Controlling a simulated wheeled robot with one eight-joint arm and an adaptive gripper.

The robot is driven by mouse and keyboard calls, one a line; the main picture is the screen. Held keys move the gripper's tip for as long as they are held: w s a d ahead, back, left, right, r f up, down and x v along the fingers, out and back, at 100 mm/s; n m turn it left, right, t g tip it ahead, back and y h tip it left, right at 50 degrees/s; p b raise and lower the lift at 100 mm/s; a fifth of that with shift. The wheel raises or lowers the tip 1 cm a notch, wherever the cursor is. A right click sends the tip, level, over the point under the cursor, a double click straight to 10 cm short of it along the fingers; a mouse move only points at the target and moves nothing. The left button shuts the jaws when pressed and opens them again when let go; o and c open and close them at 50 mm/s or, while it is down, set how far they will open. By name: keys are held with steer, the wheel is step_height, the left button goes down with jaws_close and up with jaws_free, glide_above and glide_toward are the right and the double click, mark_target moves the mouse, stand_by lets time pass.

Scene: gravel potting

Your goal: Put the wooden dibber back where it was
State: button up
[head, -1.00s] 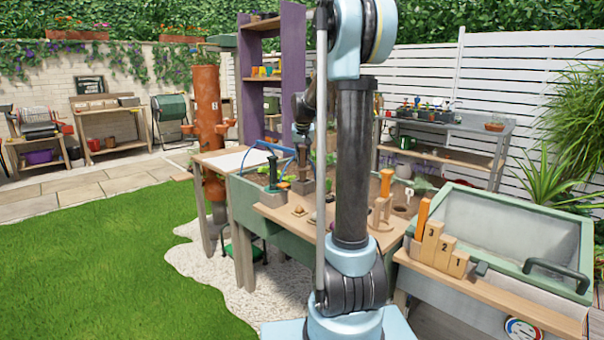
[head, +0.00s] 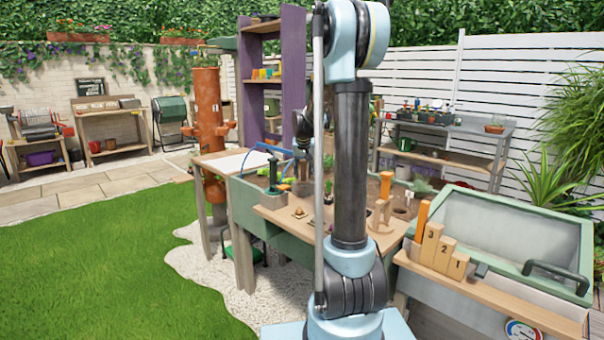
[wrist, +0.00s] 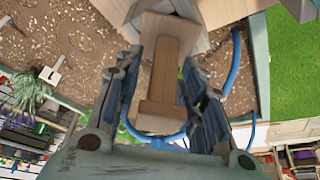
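The wooden dibber (wrist: 165,72) appears to be the pale brown piece in the wrist view, with a narrow stem between wider ends. It lies between the two fingers of my gripper (wrist: 161,62), whose tips look close against its sides. I take my gripper as shut on it, though the contact is partly hidden. In the head view my gripper is low over the left part of the potting bench (head: 285,218), largely hidden behind my own arm. The dibber cannot be made out there.
Gravelly soil (wrist: 85,40) and a blue hoop (wrist: 237,65) lie around my gripper. On the bench are a wooden stand (head: 380,216) and an upright orange-brown piece (head: 386,184). Numbered wooden steps (head: 434,245) stand by the green-rimmed cold frame (head: 500,232). Lawn lies left.

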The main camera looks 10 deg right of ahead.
steer(key=v, duration=1.2)
stand_by(0.4)
